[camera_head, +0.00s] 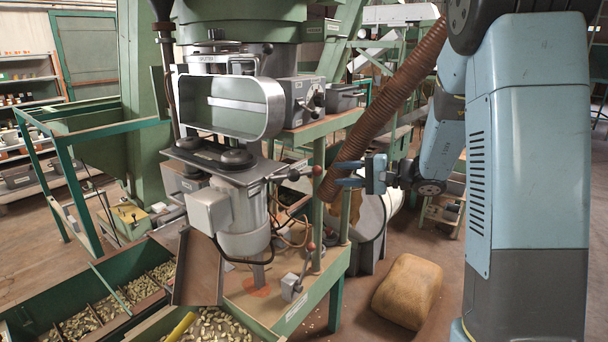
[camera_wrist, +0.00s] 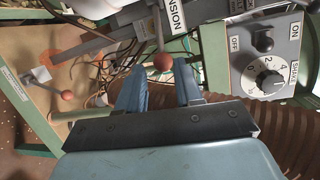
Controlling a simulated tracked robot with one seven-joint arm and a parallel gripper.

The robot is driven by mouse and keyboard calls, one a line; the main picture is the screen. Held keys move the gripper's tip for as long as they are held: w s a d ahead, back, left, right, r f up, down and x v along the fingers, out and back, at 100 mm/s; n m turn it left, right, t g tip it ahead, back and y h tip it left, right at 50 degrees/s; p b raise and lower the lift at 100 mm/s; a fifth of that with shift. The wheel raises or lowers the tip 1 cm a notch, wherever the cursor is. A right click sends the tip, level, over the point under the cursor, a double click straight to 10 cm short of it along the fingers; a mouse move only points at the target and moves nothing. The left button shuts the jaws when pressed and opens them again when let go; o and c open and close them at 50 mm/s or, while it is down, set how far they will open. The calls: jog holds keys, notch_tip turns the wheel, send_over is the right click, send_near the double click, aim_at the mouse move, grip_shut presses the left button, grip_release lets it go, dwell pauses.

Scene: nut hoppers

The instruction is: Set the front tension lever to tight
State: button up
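A lever with a red ball knob (camera_wrist: 163,62) hangs beside a white label reading "TENSION" (camera_wrist: 175,20) in the wrist view. My gripper (camera_wrist: 158,73) is open, and the knob appears between and just beyond its fingertips, with no visible contact. In the head view my gripper (camera_head: 343,173) points left, with both blue fingers apart. I cannot tell surely which is the tension knob. The lever's set position is unreadable.
A lower lever with a red knob (camera_head: 311,247) stands on a grey box (camera_head: 291,285). A switch box (camera_wrist: 265,60) with a dial is at the right in the wrist view. A ribbed brown hose (camera_head: 385,105) passes close to my gripper. A tan sack (camera_head: 408,291) lies on the floor.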

aim_at(309, 173)
jog(key=x, duration=1.1)
jog(key=shift+s, duration=0.1)
grip_shut()
jog(key=shift+d, duration=0.1)
jog(key=shift+r, duration=0.1)
